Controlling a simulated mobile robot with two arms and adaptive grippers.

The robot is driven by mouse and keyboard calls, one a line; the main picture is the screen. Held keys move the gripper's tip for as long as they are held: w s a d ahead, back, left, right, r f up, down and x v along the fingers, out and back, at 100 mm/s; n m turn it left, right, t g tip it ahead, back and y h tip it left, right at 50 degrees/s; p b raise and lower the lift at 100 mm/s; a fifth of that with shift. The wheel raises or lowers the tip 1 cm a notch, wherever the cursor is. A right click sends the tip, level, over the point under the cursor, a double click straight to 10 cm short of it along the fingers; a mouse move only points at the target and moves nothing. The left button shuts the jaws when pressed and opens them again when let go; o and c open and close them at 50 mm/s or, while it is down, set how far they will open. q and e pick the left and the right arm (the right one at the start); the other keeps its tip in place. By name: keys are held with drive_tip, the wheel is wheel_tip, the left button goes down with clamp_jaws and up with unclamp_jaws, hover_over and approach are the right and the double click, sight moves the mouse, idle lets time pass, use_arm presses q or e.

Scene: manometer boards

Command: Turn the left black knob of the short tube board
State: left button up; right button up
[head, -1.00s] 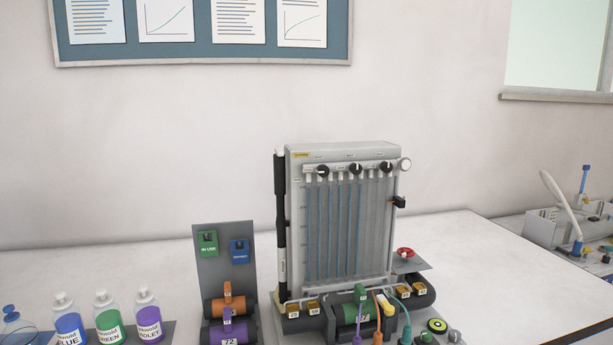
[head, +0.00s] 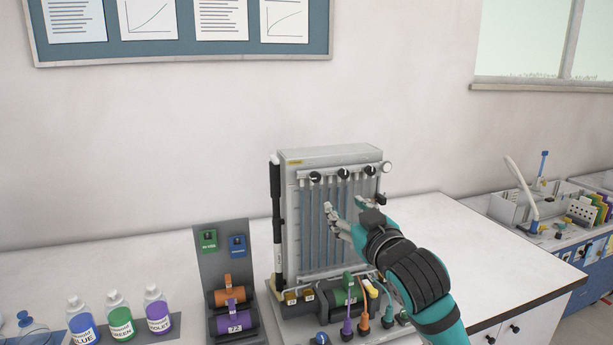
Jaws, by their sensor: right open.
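The tube board (head: 292,218) stands upright on the bench, grey with several vertical tubes. Along its top are black knobs: the left black knob (head: 315,176), a middle one (head: 344,173) and a right one (head: 370,170). My right gripper (head: 331,211) is open and empty in front of the tubes, below the knobs and apart from the left one. Its teal and black arm comes in from the lower right and hides the board's lower right part. My left gripper is not in view.
A grey stand (head: 208,268) with orange and purple cylinders is left of the board. Blue (head: 82,322), green (head: 118,313) and violet (head: 157,311) bottles stand further left. A black rod (head: 275,215) runs up the board's left side. The bench (head: 480,260) is clear at right.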

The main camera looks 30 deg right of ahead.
sight(317, 179)
drive_tip(key=p+x, duration=0.6)
drive_tip(key=x, duration=1)
drive_tip(key=shift+w+d, duration=0.2)
drive_tip(key=shift+d, duration=0.05)
drive_tip(key=shift+w+d+p, duration=0.1)
drive_tip(key=shift+w+p, duration=0.2)
drive_tip(key=shift+w, duration=0.15)
drive_tip(key=shift+c, duration=0.6)
clamp_jaws()
